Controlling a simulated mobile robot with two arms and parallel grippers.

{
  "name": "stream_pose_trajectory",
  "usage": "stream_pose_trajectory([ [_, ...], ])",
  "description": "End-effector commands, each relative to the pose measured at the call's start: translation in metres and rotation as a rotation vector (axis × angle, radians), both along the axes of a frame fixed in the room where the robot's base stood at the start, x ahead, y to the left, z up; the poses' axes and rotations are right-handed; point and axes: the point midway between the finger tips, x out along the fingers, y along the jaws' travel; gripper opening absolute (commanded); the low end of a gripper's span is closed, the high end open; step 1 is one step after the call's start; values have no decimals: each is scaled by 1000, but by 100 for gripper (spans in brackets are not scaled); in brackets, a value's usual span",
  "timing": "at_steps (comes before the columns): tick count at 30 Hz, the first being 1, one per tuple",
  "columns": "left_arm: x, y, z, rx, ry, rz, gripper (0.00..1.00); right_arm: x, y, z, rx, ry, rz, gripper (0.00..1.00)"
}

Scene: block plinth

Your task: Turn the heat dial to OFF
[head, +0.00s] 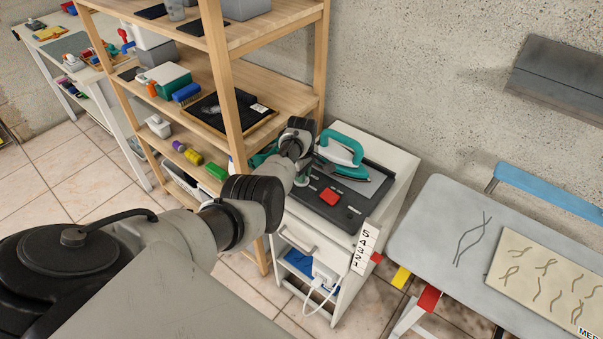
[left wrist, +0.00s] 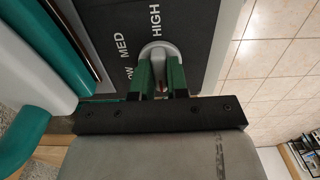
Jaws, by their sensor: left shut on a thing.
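The heat dial (left wrist: 160,48) is a grey knob on a dark panel (left wrist: 200,25) in the left wrist view. The words LOW, MED and HIGH are printed around it, with LOW partly cut off by my gripper. No OFF mark shows. My left gripper (left wrist: 161,68) is shut on the dial, one green finger on each side. A small red mark shows between the fingers, but I cannot tell which setting the dial points to. In the head view my left gripper (head: 302,176) reaches the left part of the panel (head: 347,213) and hides the dial. My right gripper is not in view.
A teal and white iron (head: 342,148) stands behind the panel on the white cabinet. A wooden shelf (head: 231,90) stands close on the left. An ironing board (head: 440,225) is on the right.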

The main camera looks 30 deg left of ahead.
Motion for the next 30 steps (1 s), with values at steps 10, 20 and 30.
stream_pose_trajectory([
  [10, 1, 1, 1, 1, -3, 3, 30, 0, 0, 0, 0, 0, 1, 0],
  [20, 0, 0, 1, 1, -1, 1, 40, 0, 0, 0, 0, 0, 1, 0],
  [30, 1, 0, 44, 2, -6, 2, 40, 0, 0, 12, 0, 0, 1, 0],
])
